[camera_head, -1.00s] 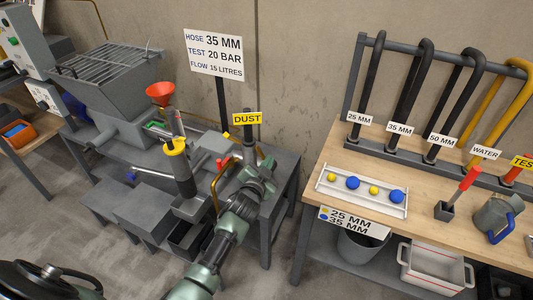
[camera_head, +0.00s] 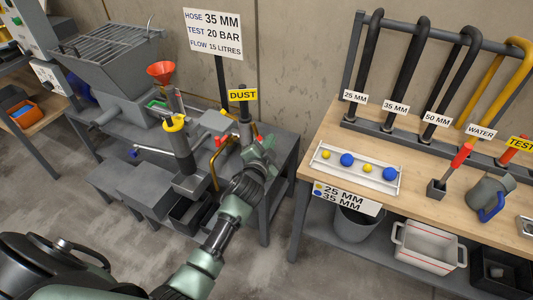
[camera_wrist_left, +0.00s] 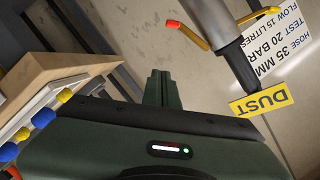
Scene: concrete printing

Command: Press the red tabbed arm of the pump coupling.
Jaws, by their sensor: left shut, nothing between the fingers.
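The pump coupling stands on the grey pump bench (camera_head: 285,160). My right gripper does not show.
A yellow DUST label (camera_head: 243,95) and a hose sign (camera_head: 213,33) stand close behind. A wooden table (camera_head: 430,215) with a tray of balls (camera_head: 355,168) is to the right.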

